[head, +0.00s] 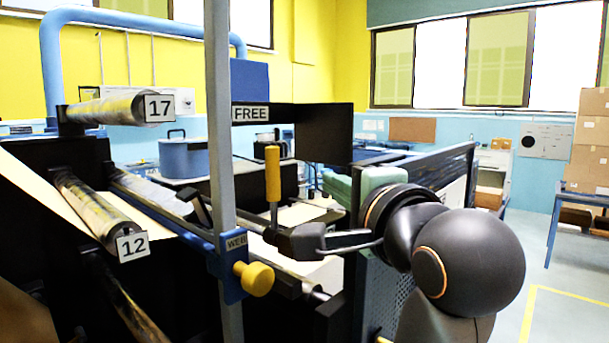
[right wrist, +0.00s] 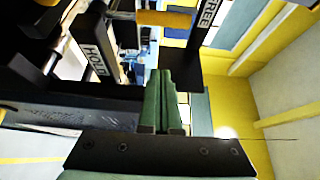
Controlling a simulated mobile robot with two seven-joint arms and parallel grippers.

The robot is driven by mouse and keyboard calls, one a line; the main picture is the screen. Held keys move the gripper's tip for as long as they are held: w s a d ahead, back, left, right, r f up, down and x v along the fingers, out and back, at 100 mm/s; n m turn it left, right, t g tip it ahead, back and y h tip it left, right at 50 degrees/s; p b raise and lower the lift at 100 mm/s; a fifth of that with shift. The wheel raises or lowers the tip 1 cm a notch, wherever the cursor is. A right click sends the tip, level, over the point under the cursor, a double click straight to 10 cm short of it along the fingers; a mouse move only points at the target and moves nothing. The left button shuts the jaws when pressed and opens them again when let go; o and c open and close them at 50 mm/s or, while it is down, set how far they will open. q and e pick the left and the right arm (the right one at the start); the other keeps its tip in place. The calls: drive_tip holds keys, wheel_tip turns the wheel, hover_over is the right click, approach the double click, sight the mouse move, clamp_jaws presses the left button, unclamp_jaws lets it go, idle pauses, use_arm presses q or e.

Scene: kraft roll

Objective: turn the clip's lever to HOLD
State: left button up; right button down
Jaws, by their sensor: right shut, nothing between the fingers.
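The clip's lever has a yellow handle (head: 272,173) that stands upright just below the FREE label (head: 250,113) in the head view. In the right wrist view the handle (right wrist: 165,19) has its end near the FREE label (right wrist: 207,11), and the HOLD label (right wrist: 96,58) is apart from it. The clip marked WEB (head: 236,242) is on a grey upright post. My right gripper (head: 338,186), with green fingers, is to the right of the handle, apart from it. Its fingers (right wrist: 162,78) are shut and empty. My left gripper is not in view.
A black plate (head: 324,134) hangs beside the FREE label, above and left of my right gripper. A yellow knob (head: 255,278) sticks out below the clip. Rollers marked 17 (head: 120,107) and 12 (head: 95,210) are at left. Open floor lies at right.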

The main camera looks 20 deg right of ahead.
drive_tip(key=w+p, duration=0.1)
drive_tip(key=w, duration=0.7)
drive_tip(key=shift+a+r+p, duration=0.1)
drive_tip(key=shift+a+p, duration=0.05)
drive_tip(key=shift+p, duration=0.25)
drive_tip(key=shift+w+a, duration=0.3)
drive_tip(key=shift+w, duration=0.2)
drive_tip(key=shift+s+a+p, duration=0.3)
drive_tip(key=shift+s+a, duration=0.1)
drive_tip(key=shift+a, duration=0.4)
drive_tip(key=shift+s+a+p, duration=0.25)
drive_tip(key=shift+s+a, duration=0.1)
drive_tip(key=shift+a, duration=0.4)
drive_tip(key=shift+a, duration=0.1)
drive_tip(key=shift+s+a+n+t+b, duration=0.2)
drive_tip(key=shift+n+t+b, duration=0.25)
drive_tip(key=shift+n, duration=0.25)
